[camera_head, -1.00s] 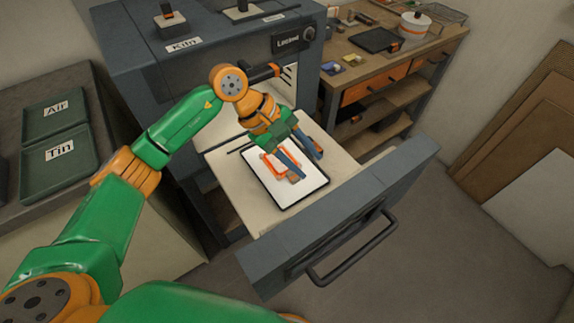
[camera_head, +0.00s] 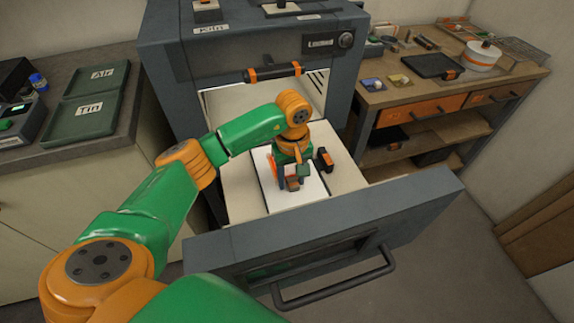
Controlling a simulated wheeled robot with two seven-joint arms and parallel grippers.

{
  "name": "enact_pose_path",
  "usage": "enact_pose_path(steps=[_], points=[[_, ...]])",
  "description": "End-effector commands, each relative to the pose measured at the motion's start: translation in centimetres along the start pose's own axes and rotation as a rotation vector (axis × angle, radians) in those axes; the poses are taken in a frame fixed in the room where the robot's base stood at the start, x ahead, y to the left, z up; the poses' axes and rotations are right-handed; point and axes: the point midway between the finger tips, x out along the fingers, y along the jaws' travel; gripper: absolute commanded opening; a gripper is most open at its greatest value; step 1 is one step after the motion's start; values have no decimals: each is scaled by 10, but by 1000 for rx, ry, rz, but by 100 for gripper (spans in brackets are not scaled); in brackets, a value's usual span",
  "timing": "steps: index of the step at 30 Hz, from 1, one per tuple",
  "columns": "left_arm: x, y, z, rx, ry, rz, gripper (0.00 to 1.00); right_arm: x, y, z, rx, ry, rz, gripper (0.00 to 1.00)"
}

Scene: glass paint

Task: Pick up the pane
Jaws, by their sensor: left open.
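The pane appears as a flat white rectangle with a thin dark edge (camera_head: 307,195), lying on the pale bed of the pulled-out kiln drawer (camera_head: 240,190). An orange-red painted mark shows on it beside the gripper, partly hidden. My left gripper (camera_head: 292,182) is open and points down over the pane's middle. Its fingers cover part of the pane, and I cannot tell whether they touch it. A small black and orange piece (camera_head: 325,160) shows at the pane's right side. My right gripper is not in view.
The grey drawer front (camera_head: 330,230) with its dark handle stands across the near side. The kiln (camera_head: 250,45) rises behind, its panel reading "Locked". Green trays labelled Air and Tin (camera_head: 85,105) lie at left. A wooden workbench (camera_head: 400,95) stands at right.

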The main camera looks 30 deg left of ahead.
Motion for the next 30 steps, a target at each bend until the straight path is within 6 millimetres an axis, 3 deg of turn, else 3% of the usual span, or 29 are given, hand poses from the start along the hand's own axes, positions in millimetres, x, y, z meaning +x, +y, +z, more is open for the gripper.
enact_pose_path(steps=[6,11,12,23,26,30], points=[[2,0,0,0,1,1,45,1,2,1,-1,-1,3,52],[2,0,0,0,0,2,2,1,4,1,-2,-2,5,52],[2,0,0,0,0,2,0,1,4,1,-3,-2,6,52],[-5,1,-1,1,2,3,0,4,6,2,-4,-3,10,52],[-22,1,-1,1,6,7,0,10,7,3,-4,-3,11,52],[-60,2,-1,0,5,7,0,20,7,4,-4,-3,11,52]])
